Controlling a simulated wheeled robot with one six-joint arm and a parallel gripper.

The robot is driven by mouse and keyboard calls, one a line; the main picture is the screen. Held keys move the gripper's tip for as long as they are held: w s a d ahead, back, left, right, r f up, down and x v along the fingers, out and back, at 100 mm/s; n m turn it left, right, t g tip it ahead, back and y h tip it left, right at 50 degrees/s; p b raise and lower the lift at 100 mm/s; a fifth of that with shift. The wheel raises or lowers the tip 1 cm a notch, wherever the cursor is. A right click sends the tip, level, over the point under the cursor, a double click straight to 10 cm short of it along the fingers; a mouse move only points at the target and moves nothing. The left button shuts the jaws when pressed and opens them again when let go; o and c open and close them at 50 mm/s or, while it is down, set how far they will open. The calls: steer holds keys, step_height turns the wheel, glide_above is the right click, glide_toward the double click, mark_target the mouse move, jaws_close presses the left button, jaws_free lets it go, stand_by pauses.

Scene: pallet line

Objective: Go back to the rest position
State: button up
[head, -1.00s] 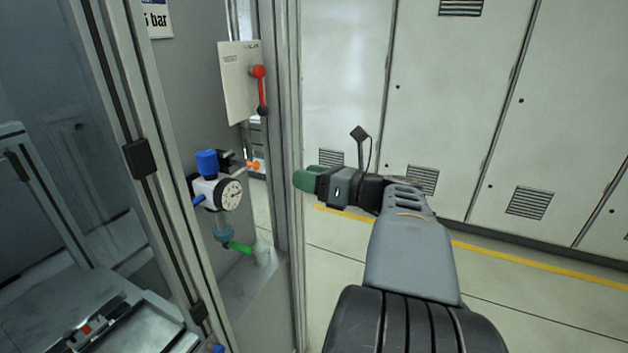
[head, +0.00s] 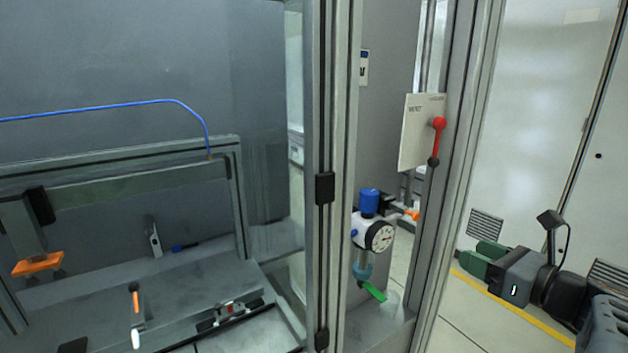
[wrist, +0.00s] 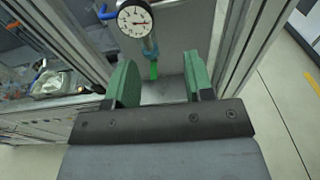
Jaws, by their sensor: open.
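My gripper (head: 483,259) is at the lower right of the head view, to the right of the frame post and apart from it. In the wrist view its two green fingers (wrist: 161,88) stand wide apart with nothing between them. The air regulator (head: 366,228) with a blue knob, round gauge and green lever sits on the grey panel to the left of my gripper. Its gauge (wrist: 134,21) shows at the top of the wrist view, beyond the fingers. The red-knobbed lever (head: 437,139) on a white plate is above the regulator, to its right.
An upright metal frame post (head: 462,150) stands between the regulator and my gripper. A glazed machine cell at left holds a metal fixture (head: 232,314), an orange part (head: 38,263) and a blue hose (head: 130,104). Pale cabinets (head: 540,120) stand at right behind a yellow floor line.

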steer(key=s+a+f+n+g+h, duration=0.25)
steer(key=f+n+g, duration=0.25)
steer(key=f+n, duration=0.3)
steer(key=s+a+f+n+g+h, duration=0.25)
steer(key=f+n+g, duration=0.25)
steer(key=f+n, duration=0.3)
steer(key=s+a+f+n+g+h, duration=0.1)
steer(key=s+a+f+n+h, duration=0.1)
steer(key=a+n, duration=0.8)
steer(key=n, duration=0.4)
steer(key=shift+s+a+n+h, duration=0.25)
steer(key=shift+a+n+h, duration=0.05)
steer(key=shift+a+n, duration=0.1)
steer(key=shift+c, duration=0.5)
